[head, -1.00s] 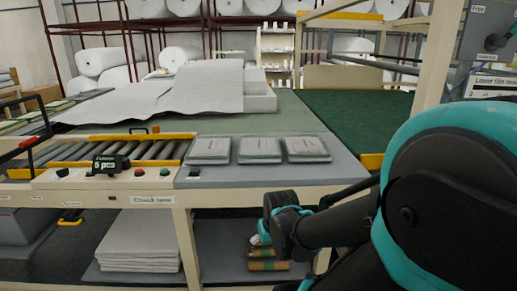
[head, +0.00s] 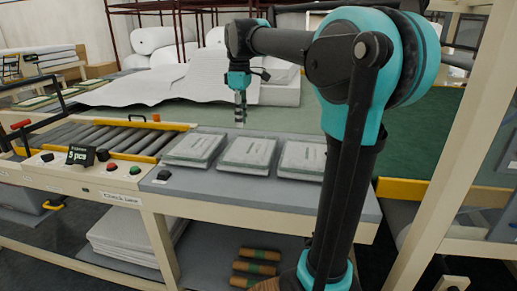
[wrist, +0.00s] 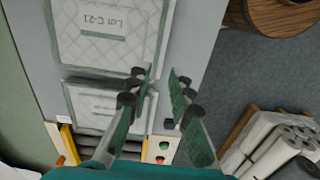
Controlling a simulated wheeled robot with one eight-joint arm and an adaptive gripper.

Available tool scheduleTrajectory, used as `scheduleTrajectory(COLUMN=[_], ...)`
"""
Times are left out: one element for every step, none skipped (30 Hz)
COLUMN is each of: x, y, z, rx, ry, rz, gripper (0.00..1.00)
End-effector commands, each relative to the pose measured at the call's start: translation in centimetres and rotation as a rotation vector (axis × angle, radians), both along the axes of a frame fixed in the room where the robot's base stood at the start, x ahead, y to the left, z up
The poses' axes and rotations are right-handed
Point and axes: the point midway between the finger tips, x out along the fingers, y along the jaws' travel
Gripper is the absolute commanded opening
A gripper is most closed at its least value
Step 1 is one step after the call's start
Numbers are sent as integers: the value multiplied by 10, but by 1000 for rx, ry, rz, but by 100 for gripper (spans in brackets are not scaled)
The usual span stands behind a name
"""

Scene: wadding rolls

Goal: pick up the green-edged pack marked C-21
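Three flat pale packs lie in a row on the grey mat (head: 205,221): a left pack (head: 194,151), a middle pack (head: 247,155) and a right pack (head: 302,158). In the wrist view a green-edged pack (wrist: 110,50) reads "Lot C-21", upside down; by its place it appears to be the middle one. The left pack (wrist: 105,102) lies below it there, its label unreadable. My gripper (head: 239,122) hangs above the packs, fingers down. In the wrist view my gripper (wrist: 165,78) is open and empty, at the right edge of the packs.
A roller conveyor (head: 115,138) with yellow rails and a button panel lies left of the mat. White wadding (head: 150,85) lies behind. Several brown rolls (head: 255,268) sit on the shelf below. A cream post (head: 465,150) stands at the right.

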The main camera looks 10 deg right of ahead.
Motion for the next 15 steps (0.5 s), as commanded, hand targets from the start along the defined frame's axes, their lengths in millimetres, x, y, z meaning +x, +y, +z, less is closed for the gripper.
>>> scheduleTrajectory(x=[1, 2, 2, 2, 2, 2, 2, 2, 2, 2, 2, 1, 2, 2, 2], y=[2, 2, 3, 3, 3, 3, 3, 3, 3, 3, 3, 3, 3, 3, 3], z=[5, 6, 6, 4, 1, -5, -10, -16, -24, -30, -36, -44, -50, -56, -64], rx=[-1, -1, -2, -2, -2, -2, -2, -2, -2, -2, -2, -2, -2, -2, -2], ry=[5, 7, 10, 10, 11, 11, 11, 10, 10, 10, 10, 10, 10, 10, 10], rz=[18, 24, 30, 32, 33, 33, 33, 33, 32, 32, 32, 32, 31, 31, 31], gripper=[21, 21, 21, 21, 21, 21, 21, 21, 21, 21, 21, 21, 21, 21, 21])
